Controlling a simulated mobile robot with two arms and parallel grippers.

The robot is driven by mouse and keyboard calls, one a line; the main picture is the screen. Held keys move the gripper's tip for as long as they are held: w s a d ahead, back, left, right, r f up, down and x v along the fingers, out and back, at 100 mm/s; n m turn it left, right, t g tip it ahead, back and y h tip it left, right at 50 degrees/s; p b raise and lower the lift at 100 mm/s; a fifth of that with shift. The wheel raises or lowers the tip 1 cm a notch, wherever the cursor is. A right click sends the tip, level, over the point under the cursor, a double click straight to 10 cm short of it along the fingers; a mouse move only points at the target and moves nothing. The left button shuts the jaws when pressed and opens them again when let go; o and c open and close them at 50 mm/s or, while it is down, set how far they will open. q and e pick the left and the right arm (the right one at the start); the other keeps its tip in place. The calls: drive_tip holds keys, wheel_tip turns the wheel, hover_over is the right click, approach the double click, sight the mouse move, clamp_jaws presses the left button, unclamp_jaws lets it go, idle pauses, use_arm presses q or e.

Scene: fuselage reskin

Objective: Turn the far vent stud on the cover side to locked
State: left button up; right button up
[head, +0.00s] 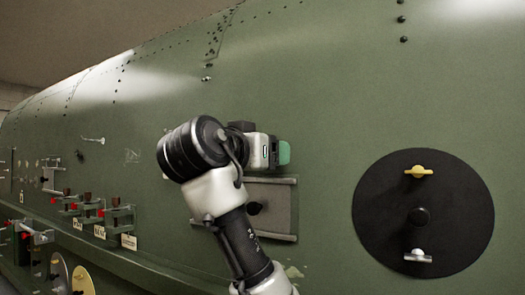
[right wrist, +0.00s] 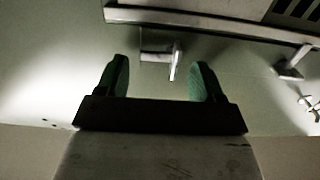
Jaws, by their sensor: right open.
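In the right wrist view a small grey stud (right wrist: 165,51) with a flat wing handle stands out from the green skin, beside a grey frame bar. My right gripper (right wrist: 161,72) is open, with green fingertips to either side of the stud's line. The stud shows just beyond the tips; I cannot tell if it is between them in depth. In the head view my right gripper (head: 280,152) is close to the fuselage side, above a grey rectangular panel (head: 277,190); the stud is hidden there. My left gripper is not in view.
Another grey stud (right wrist: 290,66) and dark slots (right wrist: 297,10) show in the right wrist view. In the head view a black disc (head: 455,220) with yellow and silver wing studs is at right. Red-tipped fittings (head: 101,213) line a ledge at left.

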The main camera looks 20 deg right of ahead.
drive_tip(key=shift+s+a, duration=0.1)
drive_tip(key=shift+s, duration=0.05)
drive_tip(key=c, duration=0.9)
drive_tip(key=m+b, duration=0.1)
drive_tip(key=m, duration=0.1)
drive_tip(key=m+b, duration=0.1)
drive_tip(key=m, duration=0.1)
drive_tip(key=m+b, duration=0.1)
drive_tip(key=shift+s+d+f+m, duration=0.15)
drive_tip(key=shift+d+f+m, duration=0.1)
drive_tip(key=shift+f+m, duration=0.15)
drive_tip(key=o, duration=0.9)
drive_tip(key=shift+b, duration=0.3)
